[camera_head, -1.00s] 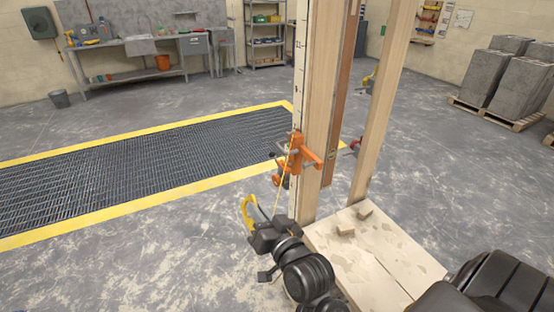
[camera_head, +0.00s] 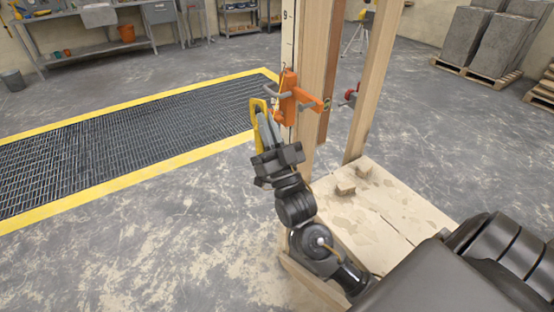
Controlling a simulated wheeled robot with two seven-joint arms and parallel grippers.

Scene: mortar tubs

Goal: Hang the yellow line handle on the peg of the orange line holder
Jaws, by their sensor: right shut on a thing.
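The orange line holder (camera_head: 290,97) is fixed on the tall wooden post, with a short grey peg sticking out to its left. The yellow line handle (camera_head: 258,112) is a flat loop just left of the holder. My right gripper (camera_head: 265,128) is shut on the handle, pointing up from below, with its grey fingers along the handle's right side. The handle's top is close to the peg's tip; I cannot tell whether they touch. My left gripper is not in view.
The wooden post (camera_head: 316,70) carries a marked white scale. A second post (camera_head: 377,80) stands to its right on a pale wooden base (camera_head: 390,208) with small wood blocks. A yellow-edged floor grate (camera_head: 120,130) lies left. Grey stacks on pallets (camera_head: 490,45) stand at the back right.

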